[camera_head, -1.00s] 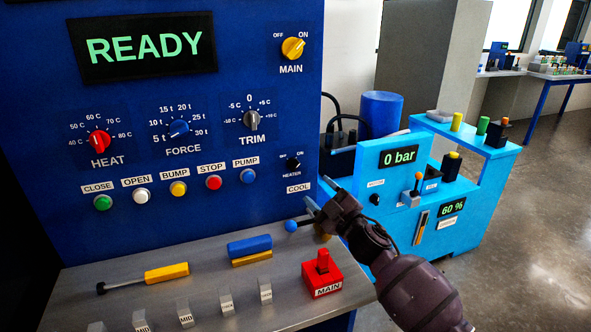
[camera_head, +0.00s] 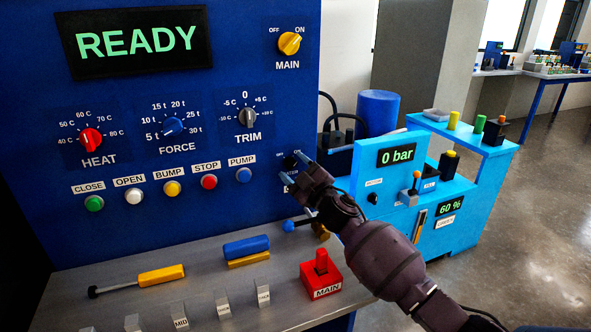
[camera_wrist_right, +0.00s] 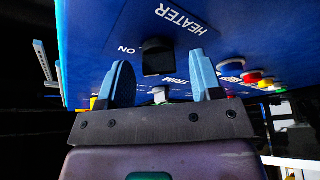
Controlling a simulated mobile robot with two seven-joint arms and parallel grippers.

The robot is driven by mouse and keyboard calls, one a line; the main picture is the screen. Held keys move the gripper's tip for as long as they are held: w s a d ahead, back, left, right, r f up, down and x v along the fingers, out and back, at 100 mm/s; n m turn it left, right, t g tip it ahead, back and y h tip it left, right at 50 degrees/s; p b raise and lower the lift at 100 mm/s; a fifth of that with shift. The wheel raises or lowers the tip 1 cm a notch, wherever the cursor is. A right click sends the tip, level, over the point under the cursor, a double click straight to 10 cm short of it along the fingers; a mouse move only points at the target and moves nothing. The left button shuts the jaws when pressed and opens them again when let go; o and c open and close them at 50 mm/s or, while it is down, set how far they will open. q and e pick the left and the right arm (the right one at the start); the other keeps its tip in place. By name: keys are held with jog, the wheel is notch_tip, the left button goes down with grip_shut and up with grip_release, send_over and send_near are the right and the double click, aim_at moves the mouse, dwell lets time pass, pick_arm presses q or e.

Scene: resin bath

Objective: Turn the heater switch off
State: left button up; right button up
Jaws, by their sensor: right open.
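The heater switch (camera_head: 290,161) is a small black knob low on the right of the blue panel, below the TRIM dial. In the head view my right gripper (camera_head: 292,167) is right at it and partly covers it and its label. In the right wrist view the black knob (camera_wrist_right: 157,57) shows ahead, between and just beyond the two blue fingers of the open gripper (camera_wrist_right: 163,80). The HEATER and ON labels appear upside down beside it. The knob's exact setting and any finger contact cannot be told. My left gripper is not in view.
Above are the READY display (camera_head: 137,41), the HEAT dial (camera_head: 91,139) and the MAIN knob (camera_head: 289,43). Several push buttons lie left of the heater switch. A blue-handled lever (camera_head: 289,225) and a red MAIN switch (camera_head: 321,275) sit below. A light-blue unit (camera_head: 420,190) stands to the right.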

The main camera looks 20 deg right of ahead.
jog(key=c, duration=0.9)
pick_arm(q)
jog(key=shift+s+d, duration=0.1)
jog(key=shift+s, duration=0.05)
pick_arm(e)
jog(key=shift+c, duration=0.2)
